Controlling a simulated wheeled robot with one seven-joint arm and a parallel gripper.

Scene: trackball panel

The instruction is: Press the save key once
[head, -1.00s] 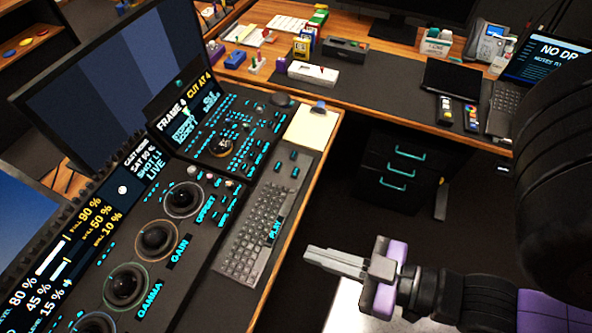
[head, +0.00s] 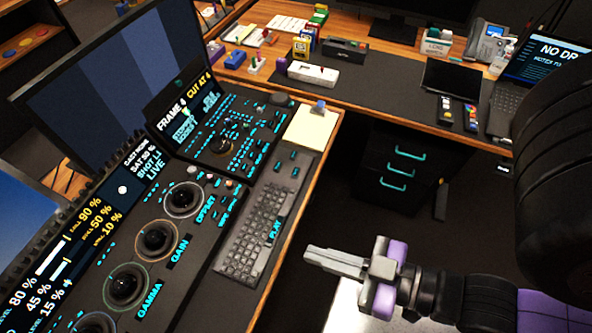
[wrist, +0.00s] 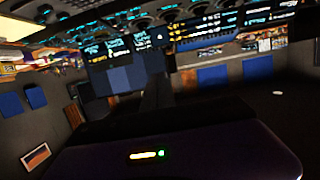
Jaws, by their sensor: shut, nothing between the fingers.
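The control panel (head: 170,238) runs along the left desk in the head view, with trackballs marked GAMMA, GAIN and OFFSET. Its far section (head: 232,135) carries many small cyan-lit keys around a dial. I cannot read which key is the save key at this size. My gripper (head: 308,252) is shut and empty, pointing left. In the picture it is right of the desk edge, apart from the panel and keyboard. The wrist view shows the panel's lit keys and screens (wrist: 140,42) along the top, upside down and small.
A grey keyboard (head: 262,215) with a PLAY label lies between the panel and the desk edge. A notepad (head: 312,125) lies beyond it. A large monitor (head: 105,75) stands behind the panel. A second desk (head: 385,70) with a drawer unit (head: 395,170) is at the back.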

